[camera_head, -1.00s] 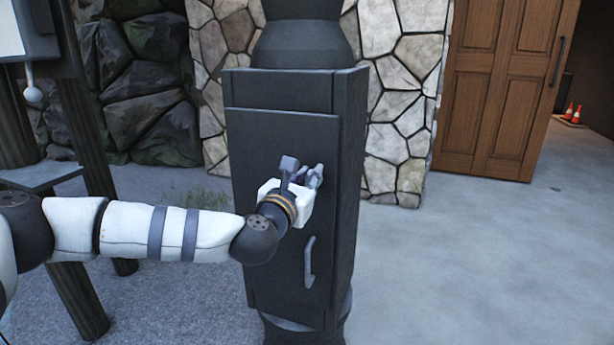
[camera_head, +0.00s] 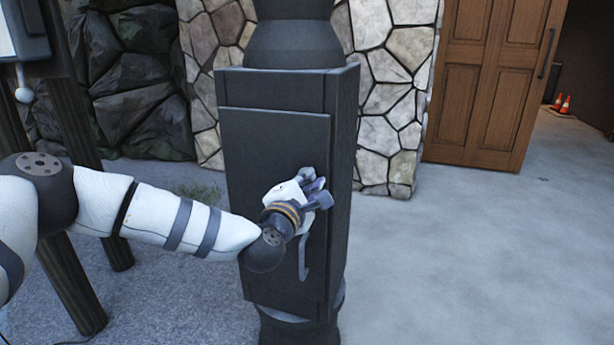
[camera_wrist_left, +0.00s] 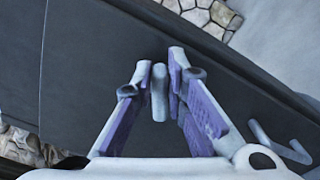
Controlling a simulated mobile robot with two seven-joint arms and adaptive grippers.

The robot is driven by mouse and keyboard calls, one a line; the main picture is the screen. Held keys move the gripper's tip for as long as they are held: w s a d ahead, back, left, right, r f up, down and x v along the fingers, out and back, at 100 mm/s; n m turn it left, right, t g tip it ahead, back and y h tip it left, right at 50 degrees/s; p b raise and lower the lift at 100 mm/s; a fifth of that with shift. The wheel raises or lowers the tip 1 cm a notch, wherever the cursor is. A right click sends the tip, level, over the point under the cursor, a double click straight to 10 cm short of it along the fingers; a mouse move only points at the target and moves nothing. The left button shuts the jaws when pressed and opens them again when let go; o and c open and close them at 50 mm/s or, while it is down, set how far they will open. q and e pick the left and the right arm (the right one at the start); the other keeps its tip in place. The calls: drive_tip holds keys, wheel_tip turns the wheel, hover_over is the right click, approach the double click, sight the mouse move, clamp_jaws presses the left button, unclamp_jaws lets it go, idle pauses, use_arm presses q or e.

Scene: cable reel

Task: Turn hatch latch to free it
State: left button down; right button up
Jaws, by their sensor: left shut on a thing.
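The hatch (camera_head: 262,150) is a dark flat door on the front of a dark metal pillar and looks closed. My left gripper (camera_head: 314,184) is at the right part of the hatch, rolled to one side. In the left wrist view, its two purple-padded fingers (camera_wrist_left: 162,62) close around the hatch latch (camera_wrist_left: 159,92), a small grey upright piece. In the head view the gripper hides most of the latch. My right gripper is not in view.
A grey handle (camera_head: 304,262) stands out from the hatch just below my gripper; it also shows in the left wrist view (camera_wrist_left: 285,145). A stone wall (camera_head: 390,110) is behind the pillar. A wooden door (camera_head: 490,90) and open floor are to the right.

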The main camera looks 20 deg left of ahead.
use_arm(q)
drive_tip(key=m, duration=0.2)
drive_tip(key=f+m+p, duration=0.1)
drive_tip(key=m, duration=0.2)
drive_tip(key=shift+d, duration=0.1)
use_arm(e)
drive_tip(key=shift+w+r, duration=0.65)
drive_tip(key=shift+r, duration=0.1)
use_arm(q)
drive_tip(key=shift+m, duration=0.4)
drive_tip(key=c, duration=1.6)
unclamp_jaws()
drive_tip(key=shift+s, duration=0.1)
drive_tip(key=s, duration=1.2)
drive_tip(key=shift+a, duration=0.25)
drive_tip(key=shift+w, duration=0.1)
